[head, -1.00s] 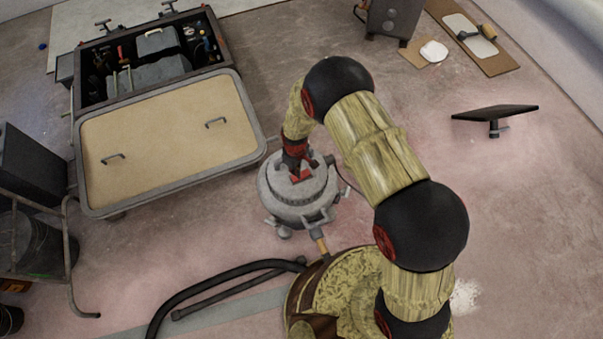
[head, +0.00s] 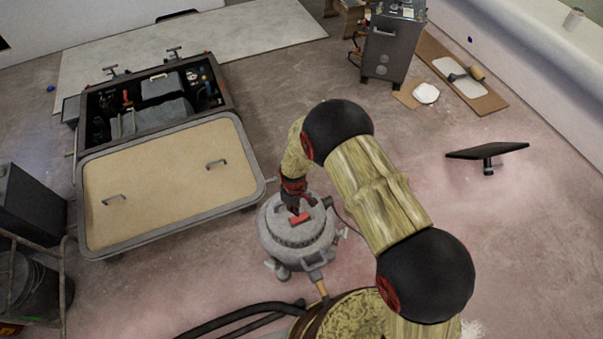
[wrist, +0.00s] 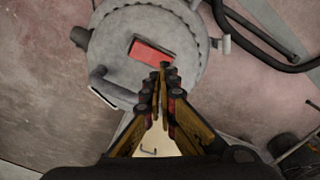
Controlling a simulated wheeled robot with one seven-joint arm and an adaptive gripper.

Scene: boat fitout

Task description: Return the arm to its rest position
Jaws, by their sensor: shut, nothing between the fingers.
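My gripper (wrist: 160,90) is shut and empty, its fingers together in the wrist view. It points down above or beside a grey round canister (wrist: 130,25) with a red patch (wrist: 152,52) on its lid. I cannot tell how far the fingertips are from the lid. In the head view the grey canister (head: 290,245) stands on the floor in front of my base. My arm bends over it from the right, and the wrist hides part of its top. My fingertips are hard to make out there.
A large open toolbox (head: 150,105) with a tan lid panel (head: 170,190) lies at the left. A black hose (head: 235,318) runs along the floor in front.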

